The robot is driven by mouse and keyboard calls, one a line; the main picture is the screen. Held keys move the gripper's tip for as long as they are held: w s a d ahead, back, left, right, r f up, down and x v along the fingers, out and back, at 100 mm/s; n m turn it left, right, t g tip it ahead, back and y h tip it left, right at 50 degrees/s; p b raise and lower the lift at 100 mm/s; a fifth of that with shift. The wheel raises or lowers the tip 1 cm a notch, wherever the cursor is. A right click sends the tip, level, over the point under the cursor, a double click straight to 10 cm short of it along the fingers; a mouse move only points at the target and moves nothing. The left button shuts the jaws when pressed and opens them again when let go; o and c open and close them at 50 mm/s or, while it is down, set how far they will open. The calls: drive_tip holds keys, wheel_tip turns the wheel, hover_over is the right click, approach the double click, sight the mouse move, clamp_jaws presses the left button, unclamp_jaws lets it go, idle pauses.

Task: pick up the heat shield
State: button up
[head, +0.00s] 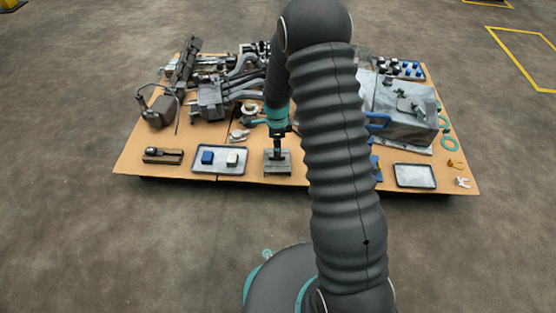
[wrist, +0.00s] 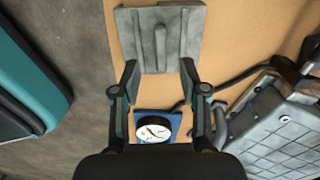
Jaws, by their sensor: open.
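The heat shield appears to be the grey bent metal plate with a raised rib (wrist: 186,42), lying near the table's front edge. In the head view the grey plate (head: 283,169) lies directly below my gripper (head: 277,150), which partly covers it. In the wrist view my gripper (wrist: 160,70) is open, its two fingertips spread apart at the plate's near edge. Nothing is held between the fingers. I cannot tell whether the fingertips touch the plate.
A tray (head: 221,171) with a blue and a pale block lies left of the plate. A large grey housing (head: 400,122) stands to the right, and an empty tray (head: 414,175) lies front right. A white dial gauge (wrist: 154,131) on blue shows in the wrist view.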

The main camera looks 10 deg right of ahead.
sight(277, 160)
wheel_tip(277, 160, down, 5)
drive_tip(key=shift+d+f+b, duration=0.1)
drive_tip(key=shift+b, duration=0.4)
clamp_jaws()
